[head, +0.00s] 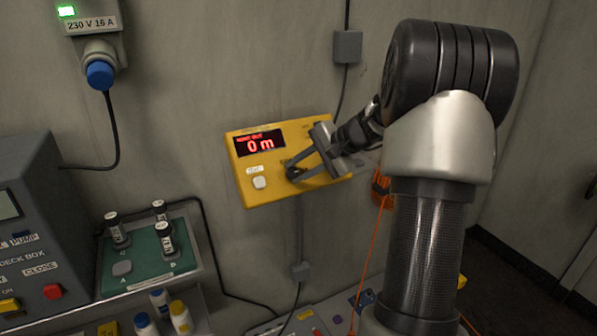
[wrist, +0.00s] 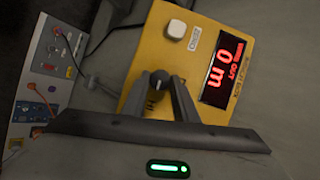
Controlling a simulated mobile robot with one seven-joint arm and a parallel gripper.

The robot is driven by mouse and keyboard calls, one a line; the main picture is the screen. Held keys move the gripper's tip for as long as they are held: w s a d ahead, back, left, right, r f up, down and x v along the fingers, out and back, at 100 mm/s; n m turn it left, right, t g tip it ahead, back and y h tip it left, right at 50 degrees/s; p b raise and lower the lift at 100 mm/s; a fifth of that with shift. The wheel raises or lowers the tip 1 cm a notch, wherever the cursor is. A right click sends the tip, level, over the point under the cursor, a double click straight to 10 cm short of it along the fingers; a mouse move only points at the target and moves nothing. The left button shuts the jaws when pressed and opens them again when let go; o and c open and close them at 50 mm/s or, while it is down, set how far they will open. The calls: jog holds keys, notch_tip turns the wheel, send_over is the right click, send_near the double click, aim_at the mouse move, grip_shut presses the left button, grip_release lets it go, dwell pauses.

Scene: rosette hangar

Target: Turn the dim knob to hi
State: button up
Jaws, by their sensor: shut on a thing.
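In the wrist view the dark round knob (wrist: 158,83) sits on the yellow panel (wrist: 152,40), beside the display (wrist: 226,70). A light mark shows on the knob; its setting label is too small to read. My gripper (wrist: 159,79) is shut on the knob, one finger on each side. In the head view my gripper (head: 291,171) reaches the panel's lower middle from the right, and its fingers mostly hide the knob.
A blue plug (head: 100,75) hangs at upper left. An orange cable (head: 368,245) runs down behind my arm.

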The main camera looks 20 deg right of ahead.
dwell(0.4)
jog(key=o, duration=1.1)
jog(key=shift+c, duration=0.2)
jog(key=p+v, duration=0.1)
jog(key=v, duration=1.6)
jog(key=shift+s, duration=0.2)
jog(key=shift+d, duration=0.1)
